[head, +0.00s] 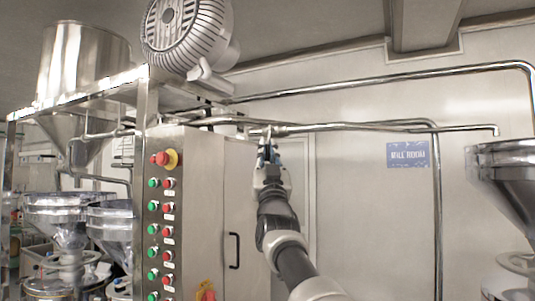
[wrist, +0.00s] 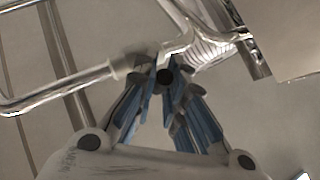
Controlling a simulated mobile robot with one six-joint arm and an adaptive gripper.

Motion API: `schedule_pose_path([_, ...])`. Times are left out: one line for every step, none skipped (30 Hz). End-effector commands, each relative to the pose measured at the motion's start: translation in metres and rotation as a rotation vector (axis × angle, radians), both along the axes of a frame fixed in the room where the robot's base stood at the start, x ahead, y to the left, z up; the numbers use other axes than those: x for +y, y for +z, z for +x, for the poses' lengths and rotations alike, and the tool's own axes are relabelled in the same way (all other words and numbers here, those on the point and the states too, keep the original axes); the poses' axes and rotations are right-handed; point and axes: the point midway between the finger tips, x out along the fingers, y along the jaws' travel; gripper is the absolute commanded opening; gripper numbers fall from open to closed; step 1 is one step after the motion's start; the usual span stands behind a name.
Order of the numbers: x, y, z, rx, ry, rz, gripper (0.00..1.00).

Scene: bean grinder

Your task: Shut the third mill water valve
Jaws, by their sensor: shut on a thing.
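The water valve (wrist: 125,67) sits on a thin steel pipe, which runs high along the wall beside the control cabinet. In the wrist view a small dark round piece, which looks like the end of the valve handle (wrist: 165,77), lies between the blue-padded fingertips of my gripper (wrist: 167,80). My gripper is shut on it. In the head view my gripper (head: 267,146) reaches up to the pipe, and its fingers hide most of the valve. The handle's exact angle to the pipe cannot be told.
The steel control cabinet (head: 205,190) with red and green buttons stands left of my arm. A large ribbed motor (head: 185,35) is above it. Other steel pipes (head: 380,80) cross the wall. A hopper (head: 505,165) stands at the right.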

Motion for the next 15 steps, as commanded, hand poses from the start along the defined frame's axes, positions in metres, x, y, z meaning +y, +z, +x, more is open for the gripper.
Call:
schedule_pose_path([0.0001, 0.0014, -0.001, -0.003, 0.001, 0.001, 0.12])
schedule_pose_path([0.0001, 0.0014, -0.001, -0.003, 0.001, 0.001, 0.14])
schedule_pose_path([0.0, 0.0014, -0.001, -0.003, 0.001, 0.001, 0.16])
schedule_pose_path([0.0001, 0.0014, -0.0009, -0.003, 0.001, 0.001, 0.18])
schedule_pose_path([0.0, 0.0013, -0.001, -0.003, 0.001, 0.001, 0.2])
schedule_pose_path([0.0, 0.0012, -0.0009, -0.003, 0.001, 0.001, 0.23])
schedule_pose_path([0.0, 0.0011, -0.0009, -0.002, 0.001, 0.001, 0.25])
schedule_pose_path([0.0, 0.0011, -0.0009, -0.002, 0.001, 0.001, 0.27])
schedule_pose_path([-0.0001, 0.0011, -0.0008, -0.002, 0.001, 0.001, 0.3])
schedule_pose_path([-0.0001, 0.001, -0.0007, -0.002, 0.001, 0.001, 0.32])
schedule_pose_path([0.0, 0.0009, -0.0006, -0.002, 0.001, 0.001, 0.32])
schedule_pose_path([-0.0001, 0.0009, -0.0006, -0.002, 0.001, 0.001, 0.32])
schedule_pose_path([-0.0001, 0.0009, -0.0006, -0.002, 0.0, 0.0, 0.32])
schedule_pose_path([-0.0001, 0.0008, -0.0006, -0.002, 0.0, 0.0, 0.32])
schedule_pose_path([-0.0001, 0.0008, -0.0006, -0.001, 0.0, 0.0, 0.32])
